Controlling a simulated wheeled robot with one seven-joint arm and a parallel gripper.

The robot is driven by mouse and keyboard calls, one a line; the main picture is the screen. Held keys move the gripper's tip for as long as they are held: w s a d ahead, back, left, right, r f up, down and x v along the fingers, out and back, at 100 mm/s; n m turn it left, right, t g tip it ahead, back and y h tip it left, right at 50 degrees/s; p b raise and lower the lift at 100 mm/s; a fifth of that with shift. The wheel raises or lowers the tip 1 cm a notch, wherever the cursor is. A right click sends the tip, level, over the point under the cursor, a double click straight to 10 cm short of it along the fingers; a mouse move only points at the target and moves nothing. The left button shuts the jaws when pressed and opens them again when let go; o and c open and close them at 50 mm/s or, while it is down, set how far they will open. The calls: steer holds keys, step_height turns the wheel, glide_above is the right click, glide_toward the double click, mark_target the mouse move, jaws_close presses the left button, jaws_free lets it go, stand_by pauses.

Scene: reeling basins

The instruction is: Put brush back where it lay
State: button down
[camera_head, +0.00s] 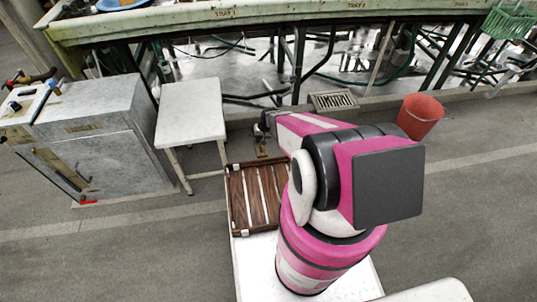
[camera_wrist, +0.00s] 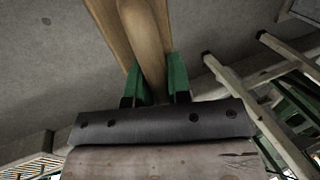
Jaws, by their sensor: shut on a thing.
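My gripper (camera_wrist: 156,84) has its two green fingers closed on a wooden handle, which I take to be the brush (camera_wrist: 143,38). The handle runs up out of the wrist view, with a wider tan wooden part behind it. In the head view my gripper (camera_head: 263,130) is small and partly hidden by my arm. A small brown piece of the brush (camera_head: 262,150) seems to show just below it, held over the floor beyond the slatted wooden tray. The bristles are not clear in either view.
The slatted wooden tray (camera_head: 237,204) lies on my white base. A white stool (camera_head: 190,106) stands left of my gripper, by a grey cabinet (camera_head: 105,135). A long basin bench (camera_head: 270,24) crosses the back. A red bucket (camera_head: 419,116) and a floor grate (camera_head: 333,100) are to the right.

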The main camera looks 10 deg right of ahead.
steer(key=f, duration=0.1)
steer(key=s+f, duration=0.1)
steer(key=f, duration=0.2)
steer(key=shift+s+a+f, duration=0.1)
steer(key=shift+s+f, duration=0.1)
steer(key=shift+s, duration=0.1)
steer(key=shift+w+f, duration=0.1)
steer(key=shift+f, duration=0.1)
steer(key=shift+w+d+f, duration=1.1)
steer(key=shift+w+f, duration=0.45)
steer(key=shift+f, duration=0.25)
steer(key=shift+w+d+f, duration=1.1)
steer(key=shift+w+f, duration=0.4)
steer(key=shift+f, duration=0.25)
steer(key=shift+w+d+f, duration=1.1)
steer(key=shift+w+f, duration=0.45)
steer(key=shift+f, duration=0.25)
steer(key=shift+f, duration=0.15)
steer(key=c, duration=1.1)
jaws_free()
steer(key=shift+o, duration=0.2)
